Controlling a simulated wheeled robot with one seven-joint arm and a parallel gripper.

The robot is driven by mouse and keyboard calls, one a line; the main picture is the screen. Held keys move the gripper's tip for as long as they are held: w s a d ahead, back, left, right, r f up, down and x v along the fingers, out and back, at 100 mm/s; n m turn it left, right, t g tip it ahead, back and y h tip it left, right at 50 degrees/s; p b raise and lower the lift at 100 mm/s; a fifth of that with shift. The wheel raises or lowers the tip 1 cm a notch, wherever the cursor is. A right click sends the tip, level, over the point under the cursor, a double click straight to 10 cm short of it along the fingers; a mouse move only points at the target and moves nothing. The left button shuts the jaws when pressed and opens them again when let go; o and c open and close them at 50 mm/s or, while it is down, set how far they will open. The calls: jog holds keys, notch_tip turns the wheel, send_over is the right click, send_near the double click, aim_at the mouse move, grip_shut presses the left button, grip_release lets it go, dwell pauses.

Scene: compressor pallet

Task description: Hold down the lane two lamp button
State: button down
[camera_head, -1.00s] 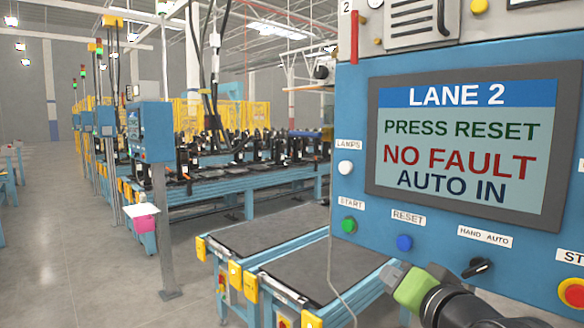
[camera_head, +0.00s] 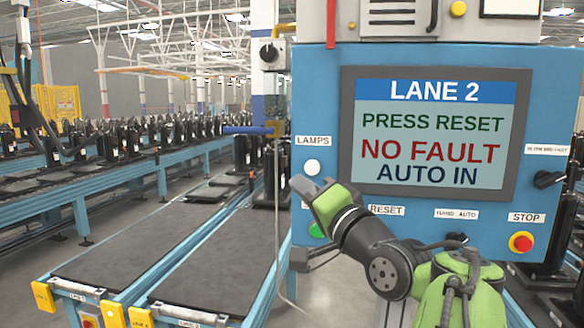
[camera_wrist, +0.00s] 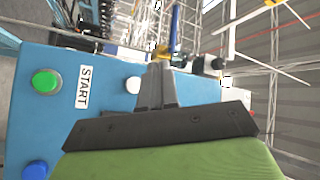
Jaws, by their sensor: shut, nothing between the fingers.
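The lane two panel (camera_head: 450,216) is blue, with a screen (camera_head: 430,135) reading LANE 2, PRESS RESET, NO FAULT, AUTO IN. The white lamp button (camera_head: 312,167) is at the panel's left edge, beside the LAMPS label (camera_head: 313,141). My gripper (camera_head: 303,184) is shut and empty, its tips just below the lamp button in the head view. In the wrist view the white lamp button (camera_wrist: 133,84) shows just left of the shut fingers (camera_wrist: 157,76). I cannot tell whether they touch it; it is not visibly covered.
The blue reset button (camera_wrist: 36,170) shows in the wrist view. A red stop button (camera_head: 521,242) and a black knob (camera_head: 547,179) are at the panel's right. Conveyors (camera_head: 120,240) stand at left.

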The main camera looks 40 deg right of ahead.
aim_at(314, 174)
jog(key=w+d+p, duration=0.1)
jog(key=d, duration=0.1)
jog(key=w+d+p, duration=0.1)
jog(key=w+d, duration=0.1)
jog(key=d, duration=0.1)
jog(key=w+d+p, duration=0.1)
jog(key=w+d, duration=0.1)
jog(key=shift+d+p, duration=0.15)
jog(key=shift+p, duration=0.25)
jog(key=shift+w, duration=0.1)
dwell(1.8)
jog(key=shift+w+d, duration=0.2)
jog(key=shift+d, duration=0.15)
jog(key=shift+w+d+p, duration=0.3)
jog(key=shift+d+p, duration=0.05)
jog(key=shift+p, duration=0.1)
dwell(0.6)
dwell(1.5)
jog(key=shift+s+a+f+b, duration=0.1)
jog(key=shift+s+a+b, duration=0.15)
jog(key=shift+b, duration=0.15)
jog(key=shift+s+a, duration=0.3)
jog(key=shift+a, duration=0.15)
